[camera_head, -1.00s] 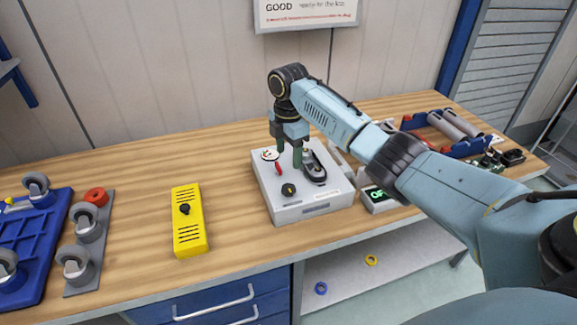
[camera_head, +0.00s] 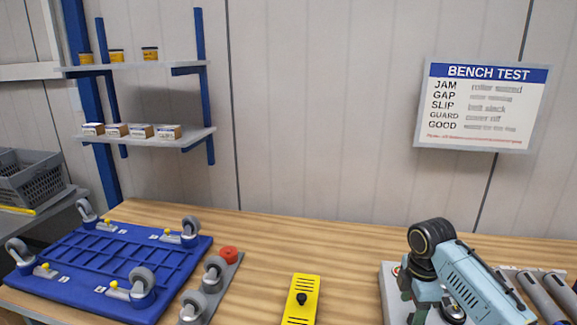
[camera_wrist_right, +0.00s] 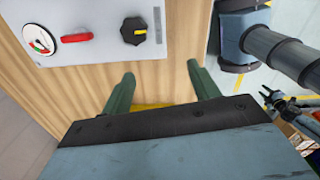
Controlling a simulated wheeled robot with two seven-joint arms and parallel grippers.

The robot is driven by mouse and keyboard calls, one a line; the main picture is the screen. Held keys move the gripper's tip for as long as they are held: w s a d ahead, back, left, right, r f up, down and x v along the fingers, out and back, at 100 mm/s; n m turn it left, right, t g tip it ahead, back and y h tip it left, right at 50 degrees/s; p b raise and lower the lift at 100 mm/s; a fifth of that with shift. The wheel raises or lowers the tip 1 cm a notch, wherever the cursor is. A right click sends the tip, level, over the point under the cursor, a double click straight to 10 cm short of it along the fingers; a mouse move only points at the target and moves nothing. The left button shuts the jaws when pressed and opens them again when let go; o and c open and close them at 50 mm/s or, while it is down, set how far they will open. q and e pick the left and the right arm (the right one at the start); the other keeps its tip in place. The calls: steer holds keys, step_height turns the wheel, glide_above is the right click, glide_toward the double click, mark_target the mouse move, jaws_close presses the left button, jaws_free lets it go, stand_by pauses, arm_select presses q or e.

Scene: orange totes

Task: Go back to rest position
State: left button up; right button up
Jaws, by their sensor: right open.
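My right gripper (camera_wrist_right: 160,75) is open, with its two green fingers apart and nothing between them. In the head view my right arm comes in from the lower right, and the gripper (camera_head: 425,312) hangs over the white test box (camera_head: 390,283), partly cut off by the bottom edge. In the right wrist view the test box (camera_wrist_right: 185,45) lies beyond the fingertips, with a round gauge (camera_wrist_right: 41,40), a red lever (camera_wrist_right: 76,38) and a black knob (camera_wrist_right: 134,31). The fingers look clear of these.
A yellow box (camera_head: 300,285) with a black knob stands left of the test box. A blue caster tray (camera_head: 75,262) and a grey strip (camera_head: 228,276) with casters and a red disc lie further left. Rollers (camera_head: 545,295) lie to the right. Bare wood (camera_head: 275,245) separates them.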

steer(key=s+a+f+m+t, duration=0.1)
steer(key=s+a+f+m, duration=0.2)
steer(key=s+a+f, duration=0.35)
steer(key=s+a+f+m, duration=0.2)
steer(key=s+a+f, duration=0.1)
steer(key=s, duration=0.6)
steer(key=s+d+r+m+t, duration=0.1)
steer(key=s+m, duration=0.4)
steer(key=s, duration=0.3)
steer(key=s+d+r+m+t, duration=0.1)
steer(key=s+r+m, duration=0.1)
steer(key=s+m, duration=0.45)
steer(key=s+f+n+g+b, duration=0.1)
steer(key=s+f+b, duration=0.15)
steer(key=f, duration=1.25)
steer(key=s+f+n+b, duration=0.1)
steer(key=s+f+b, duration=0.15)
steer(key=f, duration=1.35)
steer(key=s+d+f+g+b, duration=0.1)
steer(key=s+f+b, duration=0.4)
steer(key=s+f, duration=1)
step_height(320, 180, down, 3)
steer(key=shift+d+f, duration=0.15)
steer(key=shift+d, duration=0.55)
